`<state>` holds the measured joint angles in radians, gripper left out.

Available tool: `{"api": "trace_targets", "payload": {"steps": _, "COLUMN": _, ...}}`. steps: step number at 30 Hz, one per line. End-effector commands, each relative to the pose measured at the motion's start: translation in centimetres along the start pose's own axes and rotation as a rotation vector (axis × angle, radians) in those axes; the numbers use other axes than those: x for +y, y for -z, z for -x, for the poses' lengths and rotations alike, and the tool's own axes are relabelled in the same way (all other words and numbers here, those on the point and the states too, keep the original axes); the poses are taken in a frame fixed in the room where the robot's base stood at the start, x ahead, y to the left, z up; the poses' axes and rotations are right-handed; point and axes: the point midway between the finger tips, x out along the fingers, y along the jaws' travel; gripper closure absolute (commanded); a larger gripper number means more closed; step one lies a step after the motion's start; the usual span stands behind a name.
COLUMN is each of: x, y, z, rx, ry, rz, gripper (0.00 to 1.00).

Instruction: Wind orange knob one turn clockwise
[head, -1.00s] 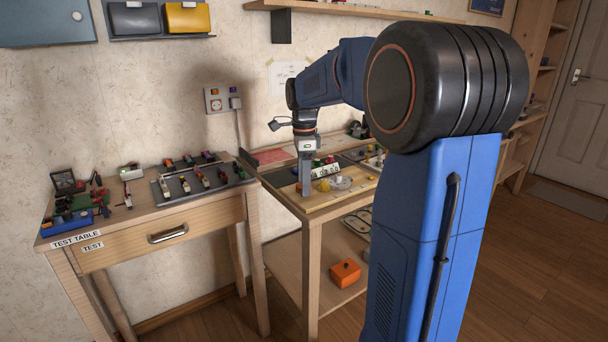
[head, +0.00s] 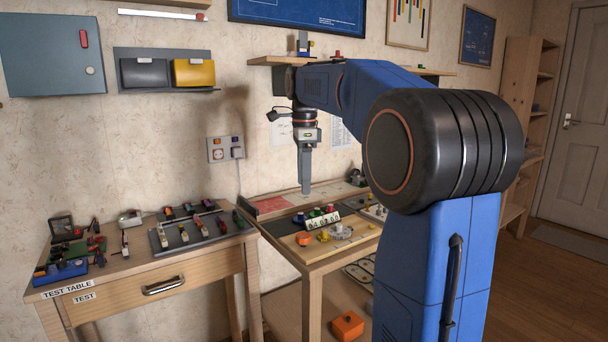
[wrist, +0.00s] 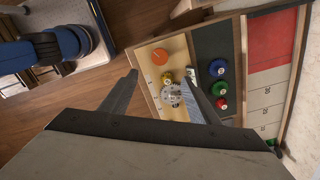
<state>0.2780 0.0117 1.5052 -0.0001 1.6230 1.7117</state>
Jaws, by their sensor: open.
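The orange knob (head: 304,239) sits on the light wooden panel (head: 320,258) near the front left corner of the middle table. In the wrist view the orange knob (wrist: 160,56) is a round disc with a thin pointer mark, on the pale strip. My gripper (head: 306,190) points down, well above and behind the panel. In the wrist view its two fingers (wrist: 163,78) are spread with nothing held between them. The orange knob shows beyond the fingertips, not between them. No part of it is hidden there.
A yellow knob (wrist: 166,77) and a clear, pale knob (wrist: 172,96) lie beside the orange one. Blue (wrist: 218,67), green (wrist: 220,88) and red (wrist: 221,104) knobs sit on the dark strip. The test table (head: 150,270) stands left.

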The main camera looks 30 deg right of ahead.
Motion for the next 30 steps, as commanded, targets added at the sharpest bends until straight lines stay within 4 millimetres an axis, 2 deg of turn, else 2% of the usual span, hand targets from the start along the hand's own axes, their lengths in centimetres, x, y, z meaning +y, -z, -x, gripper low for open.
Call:
{"api": "trace_targets", "payload": {"steps": 6, "x": 0.0, "y": 0.0, "z": 1.29, "rx": 0.0, "ry": 0.0, "rz": 0.0, "gripper": 0.45}}
{"api": "trace_targets", "payload": {"steps": 19, "x": 0.01, "y": -0.01, "z": 1.33, "rx": 0.0, "ry": -0.001, "rz": 0.045, "gripper": 0.45}}
{"api": "trace_targets", "payload": {"steps": 23, "x": 0.01, "y": -0.03, "z": 1.32, "rx": 0.0, "ry": -0.001, "rz": 0.2, "gripper": 0.45}}
{"api": "trace_targets", "payload": {"steps": 30, "x": 0.01, "y": -0.11, "z": 1.3, "rx": 0.0, "ry": -0.001, "rz": 0.641, "gripper": 0.45}}
